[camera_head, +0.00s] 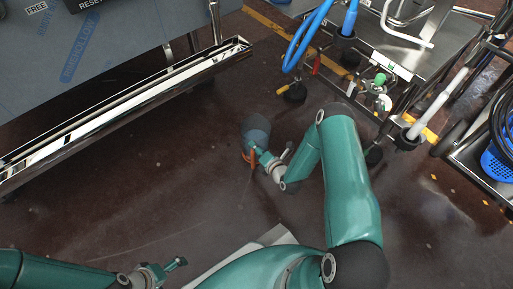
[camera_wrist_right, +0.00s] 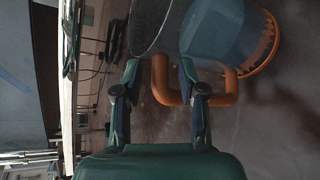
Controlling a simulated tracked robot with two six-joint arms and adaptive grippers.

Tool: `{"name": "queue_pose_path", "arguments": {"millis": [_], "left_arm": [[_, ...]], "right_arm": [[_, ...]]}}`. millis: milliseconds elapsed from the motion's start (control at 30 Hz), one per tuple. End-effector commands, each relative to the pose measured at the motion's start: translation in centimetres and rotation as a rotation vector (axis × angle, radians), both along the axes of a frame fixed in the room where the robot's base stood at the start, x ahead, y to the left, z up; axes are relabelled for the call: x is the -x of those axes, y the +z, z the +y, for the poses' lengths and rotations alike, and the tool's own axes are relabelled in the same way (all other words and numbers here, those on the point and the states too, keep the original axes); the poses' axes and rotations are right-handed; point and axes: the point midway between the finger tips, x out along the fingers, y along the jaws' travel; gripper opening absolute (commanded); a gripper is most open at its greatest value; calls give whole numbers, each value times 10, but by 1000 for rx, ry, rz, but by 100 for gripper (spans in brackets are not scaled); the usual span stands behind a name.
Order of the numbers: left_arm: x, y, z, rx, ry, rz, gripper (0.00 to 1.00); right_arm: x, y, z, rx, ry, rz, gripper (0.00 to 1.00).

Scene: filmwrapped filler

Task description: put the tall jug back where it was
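A grey-blue jug (camera_head: 257,128) with an orange handle (camera_head: 250,157) shows at the end of my right arm in the head view. In the right wrist view the jug's see-through body (camera_wrist_right: 214,32) is tilted, with an orange ring at one end. My right gripper (camera_wrist_right: 159,68) is open, its two fingers apart on either side of the handle's near bar (camera_wrist_right: 158,82), with gaps visible. I cannot tell whether the jug stands on anything. My left gripper (camera_head: 172,269) is low in the head view, away from the jug; its finger opening is unclear.
A film-covered table (camera_head: 95,60) with a shiny metal edge stands at upper left. A steel cart (camera_head: 400,58) with blue hoses is at upper right, and another cart with a blue basket (camera_head: 497,165) at the right edge. The dark floor (camera_head: 130,180) between is clear.

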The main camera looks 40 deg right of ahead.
Motion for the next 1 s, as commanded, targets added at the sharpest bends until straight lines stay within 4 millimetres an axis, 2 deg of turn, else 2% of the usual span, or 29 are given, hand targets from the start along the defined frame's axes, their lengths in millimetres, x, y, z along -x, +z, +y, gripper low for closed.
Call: {"name": "queue_pose_path", "arguments": {"millis": [300, 467, 800, 1000], "left_arm": [[0, 1, 0, 0, 0, 0, 100], [0, 8, 0, 0, 0, 0, 100], [0, 33, 0, 0, 0, 0, 100], [0, 43, 0, 0, 0, 0, 100]], "right_arm": [[0, 2, 0, 1, 0, -2, 44], [12, 7, 0, 1, -2, -1, 44], [73, 29, 4, -1, -2, 1, 44], [102, 37, 6, 0, -1, 0, 44]]}}
